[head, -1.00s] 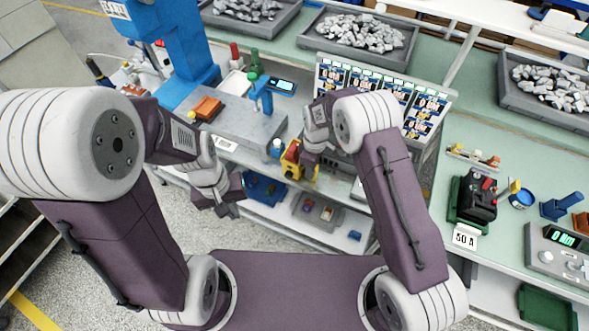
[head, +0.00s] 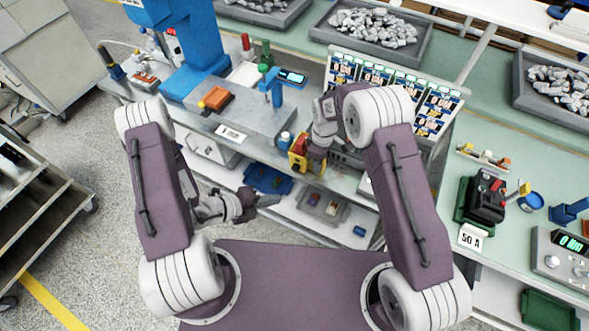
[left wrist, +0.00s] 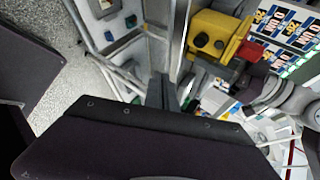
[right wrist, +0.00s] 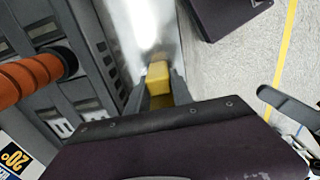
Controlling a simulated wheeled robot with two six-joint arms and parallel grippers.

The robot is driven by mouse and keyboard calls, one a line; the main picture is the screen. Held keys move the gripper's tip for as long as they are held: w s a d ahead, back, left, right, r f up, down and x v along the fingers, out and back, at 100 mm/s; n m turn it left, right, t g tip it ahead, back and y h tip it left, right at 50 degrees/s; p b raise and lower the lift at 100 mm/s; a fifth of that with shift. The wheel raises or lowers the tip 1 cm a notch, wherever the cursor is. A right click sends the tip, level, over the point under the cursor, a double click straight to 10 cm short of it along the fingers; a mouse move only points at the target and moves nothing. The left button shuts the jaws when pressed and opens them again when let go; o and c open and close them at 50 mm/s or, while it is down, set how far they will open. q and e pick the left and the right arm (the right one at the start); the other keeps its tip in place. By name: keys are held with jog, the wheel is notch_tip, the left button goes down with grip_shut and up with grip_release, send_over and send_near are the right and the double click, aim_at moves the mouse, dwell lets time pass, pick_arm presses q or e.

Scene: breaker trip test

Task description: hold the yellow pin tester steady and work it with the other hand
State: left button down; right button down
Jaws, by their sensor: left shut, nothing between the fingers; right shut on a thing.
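The yellow pin tester (head: 299,162) has a red part on top and is at the front edge of the bench in the head view. In the left wrist view the tester (left wrist: 215,36) shows two dark round knobs on its yellow face. My right gripper (head: 314,158) is shut on the tester; the right wrist view shows a yellow part (right wrist: 157,72) between its fingers (right wrist: 160,88). My left gripper (head: 268,201) is shut and empty, below and left of the tester, apart from it. Its closed fingers (left wrist: 163,92) point up in the left wrist view.
A blue press (head: 200,55) stands at the back left of the bench. A display rack (head: 440,108) with labelled boxes is right of the tester. A lower shelf (head: 290,208) holds blue and grey trays beneath the bench.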

aim_at(295, 169)
pick_arm(q)
jog(key=w+d, duration=0.3)
jog(key=w, duration=0.5)
jog(key=shift+d, duration=0.25)
jog(key=shift+w, duration=0.1)
dwell(1.8)
jog(key=shift+w+d, duration=0.15)
jog(key=shift+w, duration=0.2)
jog(key=shift+w+d, duration=0.2)
jog(key=shift+w, duration=0.3)
dwell(0.8)
jog(key=shift+s+a, duration=0.35)
jog(key=shift+s, duration=0.55)
